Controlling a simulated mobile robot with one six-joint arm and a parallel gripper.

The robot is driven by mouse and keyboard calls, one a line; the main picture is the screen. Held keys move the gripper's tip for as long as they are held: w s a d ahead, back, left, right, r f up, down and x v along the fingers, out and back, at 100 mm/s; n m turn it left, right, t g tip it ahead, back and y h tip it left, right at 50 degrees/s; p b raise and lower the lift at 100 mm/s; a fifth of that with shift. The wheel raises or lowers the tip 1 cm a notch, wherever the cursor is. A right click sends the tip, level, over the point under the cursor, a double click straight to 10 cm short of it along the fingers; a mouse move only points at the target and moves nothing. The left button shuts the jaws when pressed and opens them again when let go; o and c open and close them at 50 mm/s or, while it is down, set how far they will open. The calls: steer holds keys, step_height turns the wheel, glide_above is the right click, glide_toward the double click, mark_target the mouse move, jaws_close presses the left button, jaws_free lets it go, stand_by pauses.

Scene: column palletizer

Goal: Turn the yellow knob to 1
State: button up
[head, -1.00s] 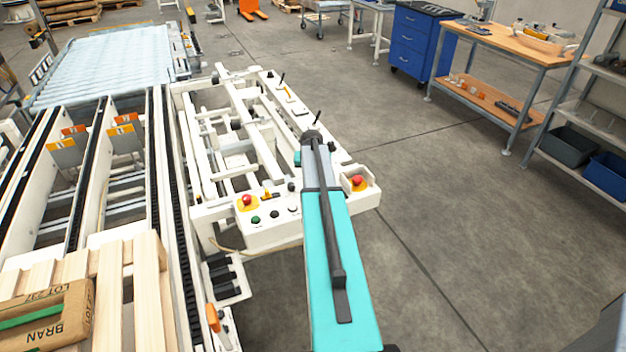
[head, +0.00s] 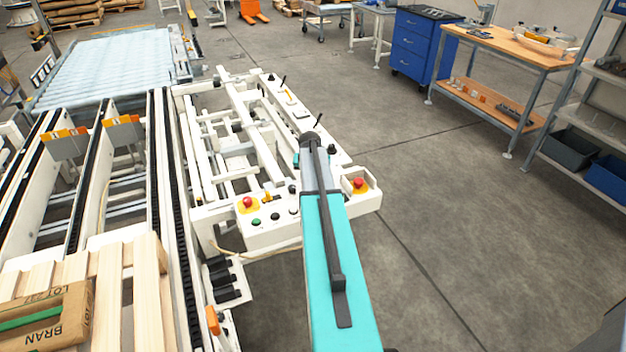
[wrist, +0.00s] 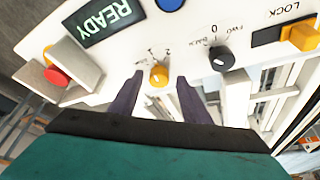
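The yellow knob (wrist: 158,76) shows in the wrist view on a white panel (wrist: 192,40). Small dark marks are printed just above it, too small to read surely, so I cannot tell its setting. My gripper (wrist: 159,82) is open, with one dark finger on each side of the knob and a gap on both sides. I see no contact. In the head view my arm hides the gripper and the knob.
Near the knob in the wrist view are a black knob (wrist: 222,59) marked 0, FWD and BACK, an orange LOCK switch (wrist: 300,37), a READY display (wrist: 112,18) and a shrouded red button (wrist: 57,77). The floor (head: 470,220) at right is clear.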

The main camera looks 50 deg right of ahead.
steer(key=shift+r, duration=0.15)
steer(key=b+v, duration=0.3)
steer(key=v, duration=1)
steer(key=shift+a+r, duration=0.15)
steer(key=shift+r, duration=0.1)
steer(key=shift+s, duration=0.15)
stand_by(0.5)
